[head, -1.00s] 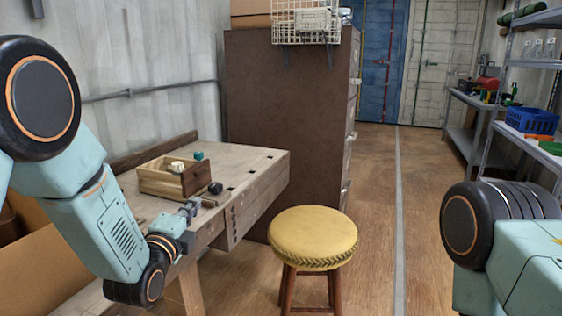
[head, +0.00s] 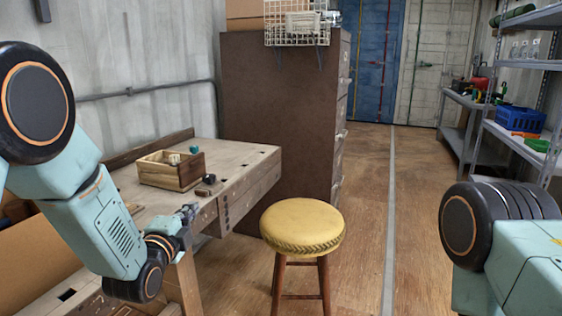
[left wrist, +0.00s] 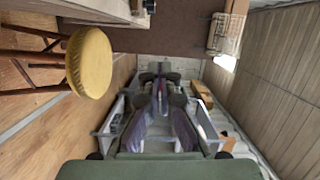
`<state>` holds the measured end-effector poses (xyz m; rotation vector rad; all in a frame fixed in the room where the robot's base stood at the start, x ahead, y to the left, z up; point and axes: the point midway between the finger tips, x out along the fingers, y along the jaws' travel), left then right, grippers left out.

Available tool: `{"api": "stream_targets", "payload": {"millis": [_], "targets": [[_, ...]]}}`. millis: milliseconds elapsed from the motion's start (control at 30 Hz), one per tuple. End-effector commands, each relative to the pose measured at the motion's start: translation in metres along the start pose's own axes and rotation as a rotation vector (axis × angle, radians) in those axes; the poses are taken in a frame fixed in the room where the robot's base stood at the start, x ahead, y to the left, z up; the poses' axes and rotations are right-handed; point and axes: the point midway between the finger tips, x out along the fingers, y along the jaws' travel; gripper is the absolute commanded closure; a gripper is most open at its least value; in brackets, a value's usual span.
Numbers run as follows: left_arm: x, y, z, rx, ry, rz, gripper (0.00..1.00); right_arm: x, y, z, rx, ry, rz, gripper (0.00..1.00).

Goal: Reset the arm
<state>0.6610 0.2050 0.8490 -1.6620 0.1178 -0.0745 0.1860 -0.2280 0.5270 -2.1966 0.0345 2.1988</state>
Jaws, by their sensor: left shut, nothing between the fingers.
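My left arm comes in from the left in the head view and is bent downward. Its left gripper (head: 188,213) is in front of the workbench edge, beside the bench top, small in this view. In the left wrist view the left gripper (left wrist: 160,72) points away from the camera with its fingers together and nothing between them. My right arm shows only as a dark joint and a teal link at the lower right of the head view. My right gripper is out of view.
A workbench (head: 235,165) holds a wooden box (head: 172,178) with small blocks inside. A yellow stool (head: 302,222) stands close to the right of my left gripper. A brown cabinet (head: 275,120) is behind. Shelves (head: 520,140) line the right. Open floor (head: 365,200) lies between.

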Motion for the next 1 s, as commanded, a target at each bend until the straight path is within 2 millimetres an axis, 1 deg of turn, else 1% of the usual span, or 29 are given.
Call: {"api": "stream_targets", "payload": {"millis": [167,267,367,400,433,467,500,567,600,667,700,767,800,833,867,900,1000], "targets": [[-0.011,0.025,0.004,-0.207,-0.033,0.093,1.0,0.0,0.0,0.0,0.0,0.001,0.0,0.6],[-0.025,0.049,0.007,-0.366,-0.074,0.173,1.0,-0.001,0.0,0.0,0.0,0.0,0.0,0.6],[-0.05,0.086,0.01,-0.565,-0.153,0.286,1.0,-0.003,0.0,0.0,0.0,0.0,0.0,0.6],[-0.065,0.104,0.012,-0.651,-0.199,0.34,1.0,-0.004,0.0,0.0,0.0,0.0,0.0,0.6],[-0.076,0.117,0.012,-0.714,-0.235,0.377,1.0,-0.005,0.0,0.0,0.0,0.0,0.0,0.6],[-0.089,0.132,0.013,-0.777,-0.277,0.419,1.0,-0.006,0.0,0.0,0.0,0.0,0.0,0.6],[-0.107,0.15,0.014,-0.859,-0.337,0.469,1.0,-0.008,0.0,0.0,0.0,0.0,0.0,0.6],[-0.138,0.176,0.014,-0.97,-0.436,0.542,1.0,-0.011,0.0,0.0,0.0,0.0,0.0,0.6],[-0.159,0.192,0.014,-1.037,-0.504,0.586,1.0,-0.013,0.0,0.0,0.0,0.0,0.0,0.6],[-0.192,0.213,0.014,-1.128,-0.613,0.647,1.0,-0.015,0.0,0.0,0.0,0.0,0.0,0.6],[-0.216,0.227,0.013,-1.178,-0.688,0.686,1.0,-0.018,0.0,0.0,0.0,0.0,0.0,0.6],[-0.251,0.243,0.011,-1.243,-0.802,0.738,1.0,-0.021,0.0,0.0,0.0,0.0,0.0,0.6],[-0.276,0.253,0.01,-1.279,-0.88,0.771,1.0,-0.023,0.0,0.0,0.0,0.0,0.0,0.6],[-0.294,0.259,0.008,-1.3,-0.936,0.795,1.0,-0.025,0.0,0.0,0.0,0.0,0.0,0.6],[-0.313,0.265,0.007,-1.317,-0.994,0.819,1.0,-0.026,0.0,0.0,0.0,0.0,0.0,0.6],[-0.338,0.271,0.005,-1.333,-1.067,0.848,1.0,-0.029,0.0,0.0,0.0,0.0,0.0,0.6],[-0.394,0.28,0.0,-1.332,-1.209,0.923,1.0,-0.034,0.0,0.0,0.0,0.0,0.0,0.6]]}}
